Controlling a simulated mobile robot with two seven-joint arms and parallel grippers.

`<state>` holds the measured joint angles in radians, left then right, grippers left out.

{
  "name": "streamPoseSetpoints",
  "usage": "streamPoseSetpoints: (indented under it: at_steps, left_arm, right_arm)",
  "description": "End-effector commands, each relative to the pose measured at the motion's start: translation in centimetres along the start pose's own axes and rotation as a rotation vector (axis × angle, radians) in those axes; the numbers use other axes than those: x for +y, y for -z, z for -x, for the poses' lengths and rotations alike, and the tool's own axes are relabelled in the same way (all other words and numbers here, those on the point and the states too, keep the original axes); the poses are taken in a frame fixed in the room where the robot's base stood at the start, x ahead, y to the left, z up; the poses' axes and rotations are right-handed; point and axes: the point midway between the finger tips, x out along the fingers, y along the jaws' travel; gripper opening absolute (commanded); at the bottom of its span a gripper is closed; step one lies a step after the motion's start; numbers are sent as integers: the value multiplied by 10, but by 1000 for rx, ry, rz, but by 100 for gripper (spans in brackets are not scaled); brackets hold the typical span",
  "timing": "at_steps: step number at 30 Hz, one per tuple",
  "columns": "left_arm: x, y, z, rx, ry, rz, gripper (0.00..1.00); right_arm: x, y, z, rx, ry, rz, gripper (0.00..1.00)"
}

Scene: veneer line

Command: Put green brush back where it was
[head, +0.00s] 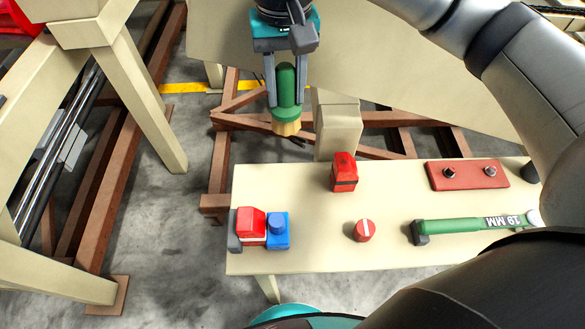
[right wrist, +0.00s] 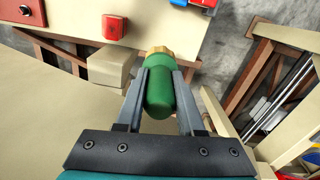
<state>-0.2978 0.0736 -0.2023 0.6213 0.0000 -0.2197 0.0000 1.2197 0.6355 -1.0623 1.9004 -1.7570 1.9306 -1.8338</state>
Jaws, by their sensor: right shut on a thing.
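The green brush (head: 287,92) has a rounded green handle and tan bristles pointing down. My right gripper (head: 287,98) is shut on its handle and holds it in the air beyond the far edge of the cream table (head: 300,195). In the right wrist view the brush (right wrist: 160,88) sits between the two fingers of the gripper (right wrist: 160,85), its tan end pointing away. My left gripper is not seen in these views.
On the table are a red block (head: 344,172), a red and blue item (head: 277,230), a red round knob (head: 363,231), a green wrench marked 19 MM (head: 460,225) and a red plate with two bolts (head: 468,178). A cream post (head: 337,125) and brown frames stand behind.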

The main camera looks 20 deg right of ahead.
Motion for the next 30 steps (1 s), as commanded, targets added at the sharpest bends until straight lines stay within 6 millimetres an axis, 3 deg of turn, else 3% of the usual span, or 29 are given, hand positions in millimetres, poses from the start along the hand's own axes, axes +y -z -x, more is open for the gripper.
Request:
streamPoseSetpoints:
  at_steps: [12, 15, 25, 30]
  left_arm:
    - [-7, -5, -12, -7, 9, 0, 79]
    - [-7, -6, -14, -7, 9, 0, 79]
    - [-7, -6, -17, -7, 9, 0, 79]
    - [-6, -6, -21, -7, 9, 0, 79]
  right_arm:
    - [1, -2, -110, -8, -3, -2, 0]
    - [0, -2, -130, -5, -2, -1, 0]
    - [0, -1, -160, -3, -1, 0, 0]
    - [0, -2, -186, -5, -1, -1, 0]
